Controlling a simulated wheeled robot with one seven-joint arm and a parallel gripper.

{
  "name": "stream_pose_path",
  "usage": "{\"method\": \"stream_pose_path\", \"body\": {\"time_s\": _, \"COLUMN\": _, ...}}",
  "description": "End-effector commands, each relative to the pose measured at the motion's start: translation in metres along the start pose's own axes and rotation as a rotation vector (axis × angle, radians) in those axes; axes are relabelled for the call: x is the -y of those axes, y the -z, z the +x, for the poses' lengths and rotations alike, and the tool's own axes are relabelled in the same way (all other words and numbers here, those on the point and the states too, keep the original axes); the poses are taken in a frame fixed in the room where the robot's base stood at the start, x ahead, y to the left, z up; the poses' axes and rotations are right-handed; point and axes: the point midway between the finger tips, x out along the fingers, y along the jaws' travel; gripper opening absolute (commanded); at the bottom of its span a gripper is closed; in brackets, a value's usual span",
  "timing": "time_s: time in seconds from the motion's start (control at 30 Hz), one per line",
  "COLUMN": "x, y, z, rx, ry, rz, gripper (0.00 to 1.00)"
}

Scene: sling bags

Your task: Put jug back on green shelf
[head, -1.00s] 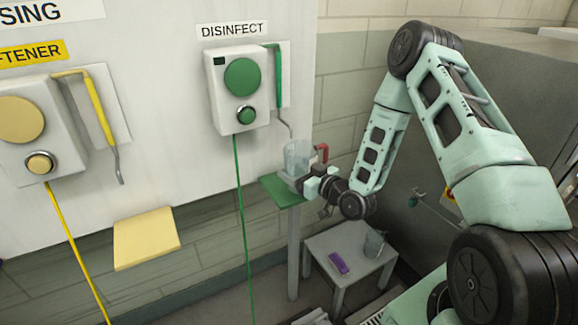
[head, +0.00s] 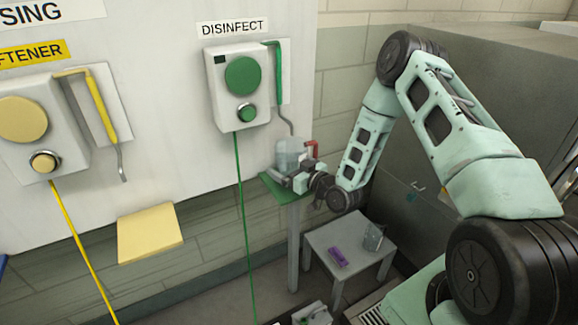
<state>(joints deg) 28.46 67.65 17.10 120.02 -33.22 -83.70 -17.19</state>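The jug (head: 287,153) is clear with a red handle (head: 311,149). It is upright at the green shelf (head: 283,194), below the spout of the green DISINFECT dispenser (head: 240,85). My gripper (head: 300,180) is at the jug's lower right side, over the shelf. The gripper partly covers the jug's base, so I cannot tell whether the jug touches the shelf. The fingers are small and overlap the jug, and I cannot tell whether they are closed on it.
A yellow shelf (head: 150,234) and a yellow dispenser (head: 35,125) are to the left. A small grey table (head: 352,262) below holds a purple item (head: 338,257) and a grey container (head: 373,238). A green tube (head: 243,220) hangs left of the green shelf.

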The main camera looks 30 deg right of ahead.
Motion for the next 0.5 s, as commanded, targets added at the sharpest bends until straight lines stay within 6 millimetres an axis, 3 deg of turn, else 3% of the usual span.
{"method": "stream_pose_path", "body": {"time_s": 0.3, "x": 0.000, "y": 0.006, "z": 0.000, "rx": 0.000, "ry": 0.000, "rz": 0.000, "gripper": 0.99}}
{"method": "stream_pose_path", "body": {"time_s": 0.5, "x": 0.000, "y": -0.001, "z": -0.034, "rx": 0.001, "ry": -0.001, "rz": 0.001, "gripper": 0.99}}
